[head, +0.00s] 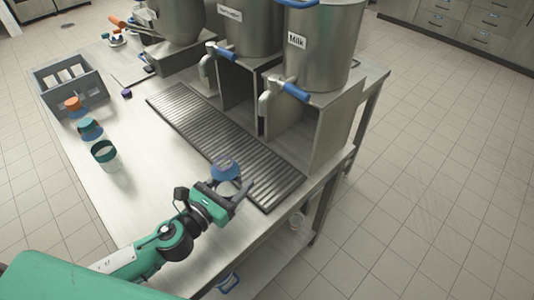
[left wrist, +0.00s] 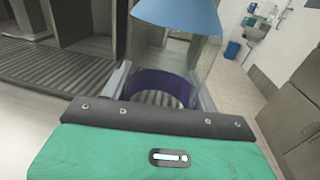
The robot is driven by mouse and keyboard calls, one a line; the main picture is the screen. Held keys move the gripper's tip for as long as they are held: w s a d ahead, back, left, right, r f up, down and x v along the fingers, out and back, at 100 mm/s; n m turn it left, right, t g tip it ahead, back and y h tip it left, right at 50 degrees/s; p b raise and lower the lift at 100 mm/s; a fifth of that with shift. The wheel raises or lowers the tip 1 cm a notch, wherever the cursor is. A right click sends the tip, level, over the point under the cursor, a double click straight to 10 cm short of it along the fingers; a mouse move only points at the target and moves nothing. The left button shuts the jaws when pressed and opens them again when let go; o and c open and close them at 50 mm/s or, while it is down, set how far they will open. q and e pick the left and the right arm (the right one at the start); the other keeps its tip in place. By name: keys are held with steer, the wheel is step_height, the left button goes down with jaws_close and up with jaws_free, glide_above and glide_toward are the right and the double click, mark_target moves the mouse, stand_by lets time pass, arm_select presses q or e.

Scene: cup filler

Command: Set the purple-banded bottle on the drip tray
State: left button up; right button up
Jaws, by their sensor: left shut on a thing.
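My left gripper (head: 232,186) is shut on the purple-banded bottle (head: 226,170), which has a blue cone-shaped top. In the left wrist view the bottle's purple band (left wrist: 164,86) sits low between my two fingers, with the clear body and blue top above it. The bottle looks upright. The ribbed drip tray (head: 205,125) lies along the table under the dispensers. The bottle is at the tray's near end, and slats show through it in the wrist view. I cannot tell if its base touches the tray. My right gripper is not in view.
Steel dispensers stand behind the tray, one labelled Milk (head: 318,50), with blue-handled taps (head: 290,90) overhanging it. The tray's middle is clear.

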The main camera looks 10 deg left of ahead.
arm_select(q)
steer(key=p+x, duration=0.2)
steer(key=x, duration=0.8)
steer(key=shift+p, duration=0.35)
steer(key=shift+w+d, duration=0.2)
steer(key=shift+w, duration=0.35)
steer(key=w, duration=0.1)
steer(key=w+d+f, duration=0.1)
steer(key=w, duration=0.1)
steer(key=shift+d+f+p, duration=0.2)
steer(key=shift+f+p, duration=0.1)
steer(key=shift+s, duration=0.15)
